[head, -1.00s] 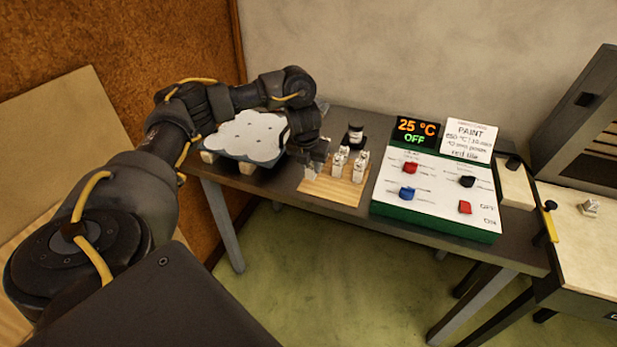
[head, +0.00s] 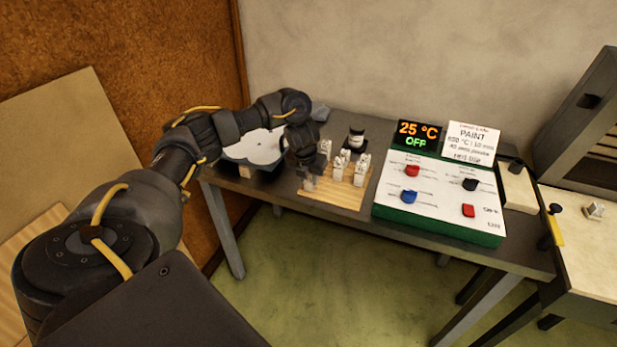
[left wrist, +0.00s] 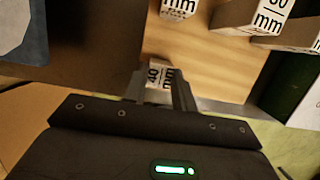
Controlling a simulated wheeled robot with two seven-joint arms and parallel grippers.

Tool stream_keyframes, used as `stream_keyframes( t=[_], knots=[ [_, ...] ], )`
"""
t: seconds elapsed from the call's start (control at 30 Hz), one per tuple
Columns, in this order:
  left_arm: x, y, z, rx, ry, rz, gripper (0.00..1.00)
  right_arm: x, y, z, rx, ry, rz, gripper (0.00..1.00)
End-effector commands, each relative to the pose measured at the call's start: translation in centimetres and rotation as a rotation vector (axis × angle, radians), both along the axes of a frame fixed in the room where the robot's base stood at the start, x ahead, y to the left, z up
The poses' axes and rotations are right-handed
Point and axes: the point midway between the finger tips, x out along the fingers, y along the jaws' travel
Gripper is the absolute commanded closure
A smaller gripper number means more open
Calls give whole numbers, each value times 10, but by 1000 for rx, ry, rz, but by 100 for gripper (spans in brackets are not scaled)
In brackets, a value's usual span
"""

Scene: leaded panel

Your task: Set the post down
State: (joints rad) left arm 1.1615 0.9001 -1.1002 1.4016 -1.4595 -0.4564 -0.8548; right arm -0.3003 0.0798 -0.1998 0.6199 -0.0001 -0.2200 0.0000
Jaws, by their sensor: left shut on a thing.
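My left gripper (head: 310,180) is over the front left part of a wooden board (head: 343,194) on the bench. In the left wrist view, the gripper (left wrist: 158,90) is shut on a small pale post (left wrist: 160,73) whose label seems to read 40 mm. The post is over the near part of the board (left wrist: 205,60); I cannot tell whether its base touches the wood. Other labelled posts (head: 361,170) stand on the board, and they also show at the top of the left wrist view (left wrist: 252,14). My right gripper is out of view.
A pale panel on a dark support (head: 255,150) lies left of the board. A dark jar (head: 356,138) stands behind the board. A control box (head: 430,195) with a 25 °C OFF display (head: 418,133) is close on the right. The board's front strip is bare.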

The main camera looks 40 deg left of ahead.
Motion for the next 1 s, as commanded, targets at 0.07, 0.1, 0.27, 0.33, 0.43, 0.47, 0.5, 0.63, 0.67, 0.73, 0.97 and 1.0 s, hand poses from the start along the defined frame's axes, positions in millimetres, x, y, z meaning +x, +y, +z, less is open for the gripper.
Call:
stream_keyframes(
  t=[0.07,0.1,0.27,0.33,0.43,0.47,0.5,0.63,0.67,0.73,0.97,1.0],
  knots=[
    [0,0,-4,0,0,0,97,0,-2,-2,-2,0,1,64],
    [0,0,-3,0,0,0,71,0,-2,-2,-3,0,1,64],
    [0,0,-3,0,0,0,52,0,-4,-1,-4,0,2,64],
    [0,0,-3,0,0,0,52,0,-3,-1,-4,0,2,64],
    [0,0,-3,0,0,0,52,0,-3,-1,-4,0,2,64],
    [0,0,-3,0,0,0,52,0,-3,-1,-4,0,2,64],
    [0,0,-3,0,0,0,52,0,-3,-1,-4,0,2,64],
    [0,0,7,1,-2,-1,52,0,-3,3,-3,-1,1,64],
    [-1,0,11,2,-3,-1,52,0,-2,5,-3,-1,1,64],
    [-3,-1,23,3,-4,-2,52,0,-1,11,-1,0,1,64],
    [-16,-5,72,3,-5,-3,52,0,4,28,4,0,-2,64],
    [-18,-6,79,3,-4,-1,52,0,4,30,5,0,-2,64]
  ],
)
